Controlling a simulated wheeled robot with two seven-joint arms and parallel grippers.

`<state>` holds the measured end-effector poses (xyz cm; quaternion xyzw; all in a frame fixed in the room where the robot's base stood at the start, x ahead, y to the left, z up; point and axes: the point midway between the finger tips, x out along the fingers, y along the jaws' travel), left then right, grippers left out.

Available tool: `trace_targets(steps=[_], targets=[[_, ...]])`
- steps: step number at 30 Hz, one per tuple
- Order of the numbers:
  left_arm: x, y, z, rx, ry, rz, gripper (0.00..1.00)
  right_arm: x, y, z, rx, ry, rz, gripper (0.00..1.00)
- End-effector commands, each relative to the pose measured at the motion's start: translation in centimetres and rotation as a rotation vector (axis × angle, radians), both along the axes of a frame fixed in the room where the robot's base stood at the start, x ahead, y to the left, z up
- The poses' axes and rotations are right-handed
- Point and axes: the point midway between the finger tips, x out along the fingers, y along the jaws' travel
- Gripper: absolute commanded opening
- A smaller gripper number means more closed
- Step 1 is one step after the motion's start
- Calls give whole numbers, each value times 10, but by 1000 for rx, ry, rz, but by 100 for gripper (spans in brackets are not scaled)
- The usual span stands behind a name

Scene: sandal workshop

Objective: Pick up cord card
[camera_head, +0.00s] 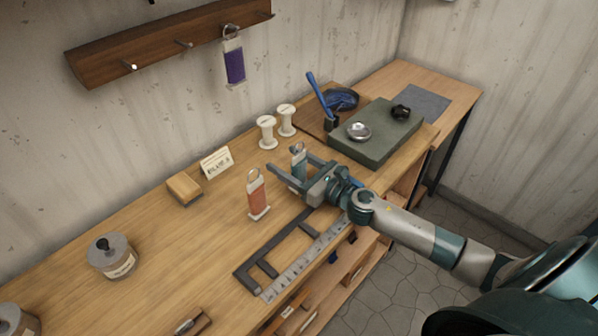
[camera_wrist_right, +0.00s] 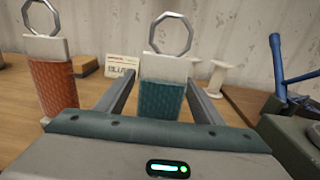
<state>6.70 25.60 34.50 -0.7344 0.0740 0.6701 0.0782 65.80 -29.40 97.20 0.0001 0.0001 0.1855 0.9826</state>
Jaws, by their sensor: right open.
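A teal cord card (camera_head: 298,160) with a white top and a metal ring stands on the workbench. In the right wrist view the teal card (camera_wrist_right: 163,100) is upright between the two fingers, with a gap at each side. My right gripper (camera_head: 286,169) is open around it and its fingers partly hide it in the head view. An orange cord card (camera_head: 258,195) stands to the left of the gripper; it also shows in the wrist view (camera_wrist_right: 54,88). A purple cord card (camera_head: 235,66) hangs on a wall peg. My left gripper is not in view.
Two white spools (camera_head: 267,132) and a small sign (camera_head: 215,162) stand behind the gripper. A green slab (camera_head: 375,133) with a metal dish is at the right. A dark frame (camera_head: 266,251) and ruler lie in front. A lidded jar (camera_head: 112,255) is at the left.

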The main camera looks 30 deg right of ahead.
Motion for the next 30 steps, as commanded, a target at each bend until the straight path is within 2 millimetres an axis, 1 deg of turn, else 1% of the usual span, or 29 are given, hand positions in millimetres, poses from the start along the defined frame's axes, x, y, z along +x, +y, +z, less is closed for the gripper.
trace_targets(steps=[2, 5, 6, 8, 20, 26, 30], targets=[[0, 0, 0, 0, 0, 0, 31, 0, 0, 0, 0, 0, 0, 62], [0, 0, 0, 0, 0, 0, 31, 0, 0, 0, 0, 0, 0, 40], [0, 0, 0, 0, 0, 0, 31, 0, 0, 0, 0, 0, 0, 31], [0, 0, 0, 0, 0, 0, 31, 0, 0, 0, 0, 0, 0, 16], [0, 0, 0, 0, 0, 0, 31, 0, 0, 3, -1, -1, 0, 16], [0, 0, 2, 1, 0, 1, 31, 0, 0, 13, -1, -3, 2, 16], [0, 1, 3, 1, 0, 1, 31, 0, 0, 26, -3, -3, 2, 16]])
